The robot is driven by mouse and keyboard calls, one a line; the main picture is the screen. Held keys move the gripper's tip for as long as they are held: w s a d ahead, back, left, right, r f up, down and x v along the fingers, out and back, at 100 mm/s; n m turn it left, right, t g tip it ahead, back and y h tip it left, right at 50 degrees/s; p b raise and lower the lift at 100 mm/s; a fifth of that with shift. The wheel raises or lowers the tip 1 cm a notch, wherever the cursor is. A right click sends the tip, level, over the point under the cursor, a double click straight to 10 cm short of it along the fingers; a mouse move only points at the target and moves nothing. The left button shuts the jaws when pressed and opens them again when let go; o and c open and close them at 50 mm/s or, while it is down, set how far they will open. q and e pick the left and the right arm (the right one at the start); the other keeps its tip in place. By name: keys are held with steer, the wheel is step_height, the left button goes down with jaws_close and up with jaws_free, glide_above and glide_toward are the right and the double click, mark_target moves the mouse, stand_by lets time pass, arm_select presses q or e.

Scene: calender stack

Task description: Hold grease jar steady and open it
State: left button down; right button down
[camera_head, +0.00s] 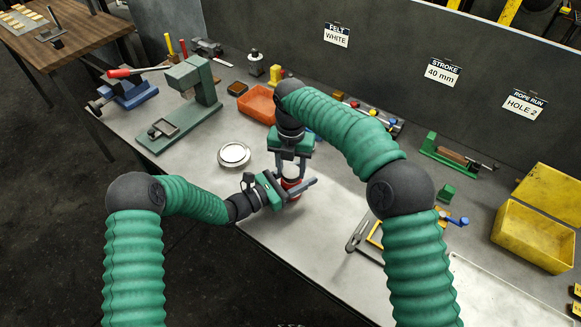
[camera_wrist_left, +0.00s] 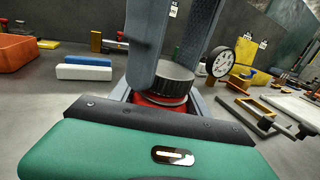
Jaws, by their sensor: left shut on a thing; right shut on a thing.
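The grease jar has a red body (camera_head: 291,184) (camera_wrist_left: 158,99) and stands upright on the bench. Its lid has a dark ribbed side in the left wrist view (camera_wrist_left: 170,80), and a pale top (camera_head: 290,170) in the head view. My left gripper (camera_head: 292,188) comes in low from the left and is shut around the red body. My right gripper (camera_head: 291,172) reaches down from above and is shut on the lid, with one grey finger on each side. The fingers hide parts of the jar in both views.
A silver round dish (camera_head: 234,154) lies left of the jar. A green press (camera_head: 190,100) stands at the back left, and an orange bin (camera_head: 259,104) is behind. A yellow bin (camera_head: 532,236) stands at the right. The bench's front edge runs close to my left gripper.

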mark_target(291, 171)
arm_select(q)
steer(key=shift+f, duration=0.1)
arm_select(e)
steer(key=shift+a+r, duration=0.15)
steer(key=shift+r, duration=0.1)
steer(key=shift+s+r, duration=0.1)
steer(key=shift+r, duration=0.8)
steer(key=shift+r, duration=2)
arm_select(q)
steer(key=shift+c, duration=2.2)
jaws_free()
